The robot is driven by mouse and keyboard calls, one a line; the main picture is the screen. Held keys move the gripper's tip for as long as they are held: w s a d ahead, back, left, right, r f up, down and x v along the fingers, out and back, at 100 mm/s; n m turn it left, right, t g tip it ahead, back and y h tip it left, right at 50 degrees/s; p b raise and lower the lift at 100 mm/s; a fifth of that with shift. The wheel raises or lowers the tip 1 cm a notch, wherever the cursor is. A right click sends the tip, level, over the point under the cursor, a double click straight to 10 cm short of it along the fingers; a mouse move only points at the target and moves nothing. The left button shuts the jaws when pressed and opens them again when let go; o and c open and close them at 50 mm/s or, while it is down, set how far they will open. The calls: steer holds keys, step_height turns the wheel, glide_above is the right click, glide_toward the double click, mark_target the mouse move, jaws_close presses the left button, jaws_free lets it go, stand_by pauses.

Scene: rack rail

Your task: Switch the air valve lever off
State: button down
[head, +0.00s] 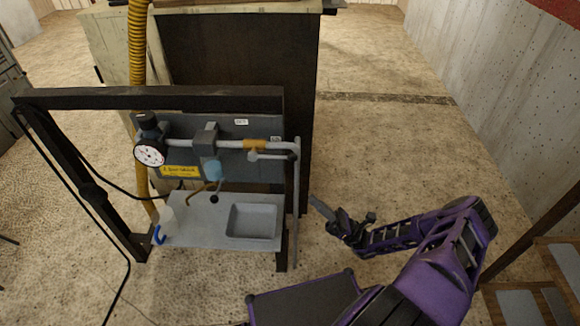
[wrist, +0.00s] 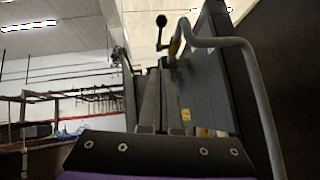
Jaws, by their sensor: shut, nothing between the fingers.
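A grey pipe (head: 225,144) runs along the front of a dark panel and bends down at its right end. An orange valve body (head: 254,145) sits on it, and it shows in the wrist view (wrist: 176,40). A short grey handle-like part (head: 268,156) lies below the valve body, roughly along the pipe; I cannot tell surely that it is the lever. A thin rod with a black knob (wrist: 161,20) stands up in the wrist view. My gripper (head: 316,203) is shut and empty, right of the rack and below the valve, apart from it. Its fingers (wrist: 158,98) show in the wrist view.
A round gauge (head: 149,154), a filter with a blue bowl (head: 213,170) and a yellow label (head: 181,171) are on the left. The pipe's vertical run (head: 296,190) stands beside my gripper.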

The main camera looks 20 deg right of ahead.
steer(key=p, duration=0.4)
glide_toward(278, 158)
steer(key=shift+w+x, duration=0.25)
steer(key=shift+x, duration=2.45)
steer(key=shift+f, duration=0.15)
steer(key=shift+w+b, duration=0.15)
steer(key=shift+b, duration=0.2)
